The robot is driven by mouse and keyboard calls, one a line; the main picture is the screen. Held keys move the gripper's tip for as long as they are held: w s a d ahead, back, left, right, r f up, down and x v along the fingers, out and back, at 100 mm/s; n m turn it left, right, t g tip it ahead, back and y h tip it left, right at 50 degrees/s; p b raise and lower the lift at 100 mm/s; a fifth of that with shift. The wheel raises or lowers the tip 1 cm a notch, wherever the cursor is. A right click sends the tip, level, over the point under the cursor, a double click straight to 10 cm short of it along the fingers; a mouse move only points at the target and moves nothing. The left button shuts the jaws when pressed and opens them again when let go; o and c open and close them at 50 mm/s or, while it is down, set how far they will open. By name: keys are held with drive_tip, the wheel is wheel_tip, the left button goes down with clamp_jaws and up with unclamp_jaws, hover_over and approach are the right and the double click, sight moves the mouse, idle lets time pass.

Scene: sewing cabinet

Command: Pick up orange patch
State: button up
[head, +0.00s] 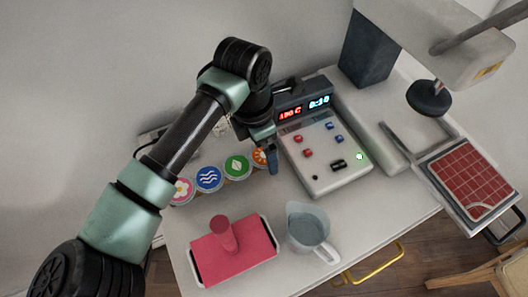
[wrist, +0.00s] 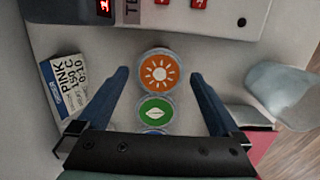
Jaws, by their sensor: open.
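The orange patch (wrist: 159,73) is round with a white sun symbol and lies flat on the white cabinet top. In the head view the orange patch (head: 259,157) is at the right end of a row of round patches, partly hidden by my gripper. My gripper (head: 271,160) hangs just above that end of the row. In the wrist view my gripper (wrist: 161,80) is open, with one blue finger on each side of the orange patch and clear space between. The green leaf patch (wrist: 155,111) lies right beside the orange one, nearer the gripper's palm.
A red pad with a handle (head: 233,258) and a grey jug (head: 309,232) stand in front. A printed card (wrist: 68,86) lies left in the wrist view. Blue wave (head: 209,178) and flower patches (head: 181,190) continue the row.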

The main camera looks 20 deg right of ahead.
drive_tip(key=shift+f, duration=0.2)
idle(0.4)
drive_tip(key=c, duration=1.4)
